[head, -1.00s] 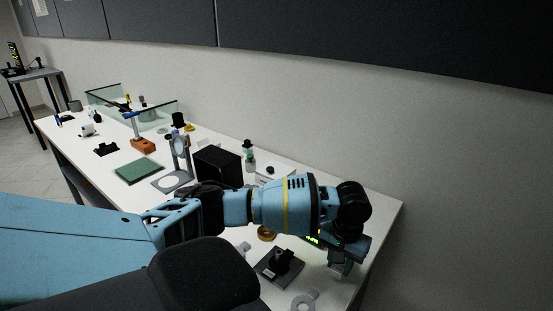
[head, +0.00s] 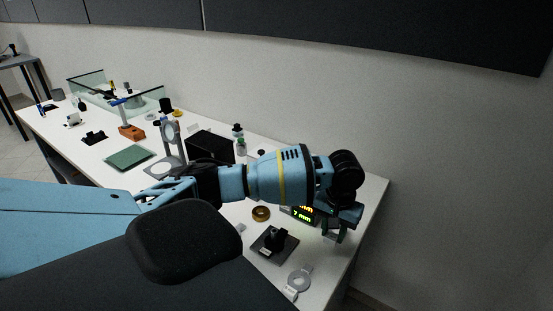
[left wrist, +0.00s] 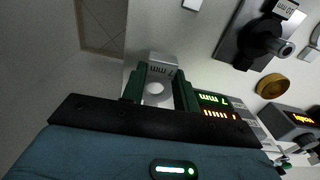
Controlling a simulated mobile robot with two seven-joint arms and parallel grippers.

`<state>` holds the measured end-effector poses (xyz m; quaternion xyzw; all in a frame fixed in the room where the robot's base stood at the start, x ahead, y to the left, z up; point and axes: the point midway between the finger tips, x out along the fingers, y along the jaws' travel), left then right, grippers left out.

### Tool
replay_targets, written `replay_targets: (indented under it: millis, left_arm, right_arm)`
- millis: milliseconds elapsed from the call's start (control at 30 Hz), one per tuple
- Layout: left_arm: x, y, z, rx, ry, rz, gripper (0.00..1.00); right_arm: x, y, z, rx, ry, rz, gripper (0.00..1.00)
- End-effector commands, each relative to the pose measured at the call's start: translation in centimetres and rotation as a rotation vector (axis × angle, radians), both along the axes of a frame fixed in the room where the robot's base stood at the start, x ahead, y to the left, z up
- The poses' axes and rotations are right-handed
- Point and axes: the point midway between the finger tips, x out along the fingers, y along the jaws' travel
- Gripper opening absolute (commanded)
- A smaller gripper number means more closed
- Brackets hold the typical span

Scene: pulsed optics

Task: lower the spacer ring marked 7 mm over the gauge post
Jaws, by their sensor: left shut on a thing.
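The spacer ring marked 7 mm (left wrist: 156,90) is pale grey with a flat labelled tab and a round hole. My left gripper (left wrist: 158,94) is shut on it, one green finger on each side. In the head view my left gripper (head: 335,232) hangs over the right end of the bench, and the ring is mostly hidden there. The gauge post (head: 275,236) stands on a dark square base to the left of the gripper. In the left wrist view the post (left wrist: 284,47) lies at upper right, apart from the ring. My right gripper is not in view.
A lit display (head: 303,213) reading 7 mm stands just behind the gripper. A gold ring (head: 261,213) and another grey tabbed ring (head: 299,280) lie near the post's base. A black box (head: 210,146) and optics stand further left. The bench's right edge is close.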

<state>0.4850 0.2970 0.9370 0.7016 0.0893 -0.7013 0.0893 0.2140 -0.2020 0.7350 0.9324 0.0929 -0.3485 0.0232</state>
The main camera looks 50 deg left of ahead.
Motion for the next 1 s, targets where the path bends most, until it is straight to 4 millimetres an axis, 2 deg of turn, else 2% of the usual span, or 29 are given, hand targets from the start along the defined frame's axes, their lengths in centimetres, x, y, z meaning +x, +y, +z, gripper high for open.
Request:
replay_targets:
  millis: [167, 400, 600, 733, 1000]
  left_arm:
    - [-1.1, -1.8, 1.6, -0.006, -0.014, -0.045, 0.0]
    - [-6.0, -6.3, 5.3, -0.01, -0.018, -0.171, 0.0]
    - [-9.7, -8.0, 6.8, -0.002, -0.006, -0.238, 0.0]
    - [-10.5, -8.3, 7.0, 0.001, -0.002, -0.253, 0.0]
    - [-10.6, -8.3, 7.0, 0.0, -0.001, -0.253, 0.0]
  right_arm:
    - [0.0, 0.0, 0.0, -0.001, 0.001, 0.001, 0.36]
    - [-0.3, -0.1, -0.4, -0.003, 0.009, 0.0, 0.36]
    - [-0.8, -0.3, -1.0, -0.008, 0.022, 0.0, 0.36]
    - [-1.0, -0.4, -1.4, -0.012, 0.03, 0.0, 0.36]
    - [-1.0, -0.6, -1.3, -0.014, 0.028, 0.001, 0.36]
